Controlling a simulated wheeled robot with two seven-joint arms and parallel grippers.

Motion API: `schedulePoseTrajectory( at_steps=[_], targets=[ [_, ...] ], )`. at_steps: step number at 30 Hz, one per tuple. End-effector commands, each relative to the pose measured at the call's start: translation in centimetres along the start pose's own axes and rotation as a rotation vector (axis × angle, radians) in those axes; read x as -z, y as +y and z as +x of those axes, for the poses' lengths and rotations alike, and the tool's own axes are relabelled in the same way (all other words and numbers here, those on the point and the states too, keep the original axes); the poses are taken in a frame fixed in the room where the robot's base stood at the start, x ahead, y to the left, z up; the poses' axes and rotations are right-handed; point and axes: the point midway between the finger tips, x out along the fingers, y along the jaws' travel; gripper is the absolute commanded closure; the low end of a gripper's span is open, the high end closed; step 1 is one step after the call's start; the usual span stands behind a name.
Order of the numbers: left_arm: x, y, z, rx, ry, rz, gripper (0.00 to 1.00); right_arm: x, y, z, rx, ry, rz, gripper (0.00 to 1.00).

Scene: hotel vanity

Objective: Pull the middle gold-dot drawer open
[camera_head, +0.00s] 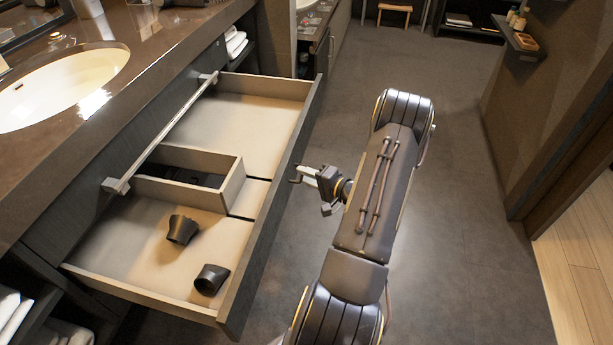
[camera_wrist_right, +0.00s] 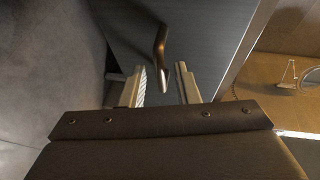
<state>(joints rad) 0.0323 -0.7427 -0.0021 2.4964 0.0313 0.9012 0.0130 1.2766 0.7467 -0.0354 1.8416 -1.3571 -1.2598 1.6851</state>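A wide drawer (camera_head: 291,160) under the vanity counter stands pulled far out. Its inside shows pale beige, and I see no gold dot on it. My right gripper (camera_head: 309,176) is just outside the drawer's front panel, near its middle. In the right wrist view the fingers of the right gripper (camera_wrist_right: 164,84) are apart. A bronze-coloured handle (camera_wrist_right: 161,45) on the dark drawer front (camera_wrist_right: 197,35) reaches down between them, with visible gaps on both sides. My left gripper is not in view.
The drawer holds a small divider box (camera_head: 231,183) and two black nozzles (camera_head: 181,230) (camera_head: 210,279). A metal rail (camera_head: 163,132) runs along the counter front. A sink (camera_head: 62,88) is at upper left. Open floor (camera_head: 470,200) lies to the right.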

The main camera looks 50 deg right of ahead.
Motion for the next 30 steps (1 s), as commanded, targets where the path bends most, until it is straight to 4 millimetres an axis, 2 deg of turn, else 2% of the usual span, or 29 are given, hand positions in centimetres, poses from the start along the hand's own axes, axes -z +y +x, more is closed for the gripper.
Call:
schedulePoseTrajectory(
  at_steps=[10,22,25,30],
  targets=[
    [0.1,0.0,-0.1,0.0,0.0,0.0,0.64,0.0,-0.1,-0.3,0.0,0.0,0.001,0.69],
    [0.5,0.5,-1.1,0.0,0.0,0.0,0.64,0.1,-0.1,-6.5,-0.001,0.002,0.001,0.69],
    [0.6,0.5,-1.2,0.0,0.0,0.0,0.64,0.0,0.0,-7.4,-0.002,0.001,0.001,0.69],
    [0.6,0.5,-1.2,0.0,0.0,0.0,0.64,0.0,0.0,-7.8,0.001,-0.001,0.001,0.69]
  ],
)
